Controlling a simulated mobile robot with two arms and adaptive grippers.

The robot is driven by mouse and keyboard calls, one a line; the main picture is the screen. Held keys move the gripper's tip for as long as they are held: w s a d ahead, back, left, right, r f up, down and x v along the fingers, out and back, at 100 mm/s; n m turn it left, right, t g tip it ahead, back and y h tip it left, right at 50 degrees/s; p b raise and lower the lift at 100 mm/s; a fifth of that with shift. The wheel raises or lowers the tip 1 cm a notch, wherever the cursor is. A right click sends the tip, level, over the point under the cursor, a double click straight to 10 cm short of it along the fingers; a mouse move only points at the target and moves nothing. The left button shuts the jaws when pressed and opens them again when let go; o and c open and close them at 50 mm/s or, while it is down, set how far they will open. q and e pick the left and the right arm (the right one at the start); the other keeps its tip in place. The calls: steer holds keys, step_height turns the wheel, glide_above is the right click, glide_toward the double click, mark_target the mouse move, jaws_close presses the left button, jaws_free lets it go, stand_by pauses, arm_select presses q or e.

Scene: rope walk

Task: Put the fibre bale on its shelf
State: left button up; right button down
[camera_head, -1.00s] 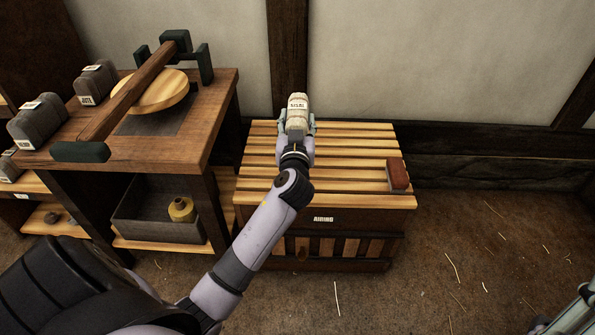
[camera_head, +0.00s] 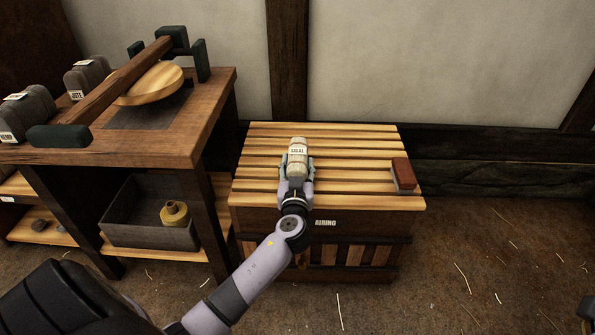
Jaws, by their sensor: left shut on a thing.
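A pale fibre bale (camera_head: 297,153) with a white label, which seems to read SISAL, is at the slatted top of the airing rack. My left gripper (camera_head: 297,172) is shut on it, with a finger on each side. I cannot tell whether the bale touches the slats or hangs just above them. The airing rack (camera_head: 350,145) is a wooden chest with pale slats and a plate reading AIRING on its front. My right gripper is not clearly seen; only a small dark part of something shows at the far right edge.
A red-brown block (camera_head: 403,173) lies at the right of the slats.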

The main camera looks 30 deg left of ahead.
arm_select(q)
steer(key=shift+r, duration=0.1)
steer(key=shift+f, duration=0.2)
steer(key=o, duration=1.2)
steer(key=shift+o, duration=0.2)
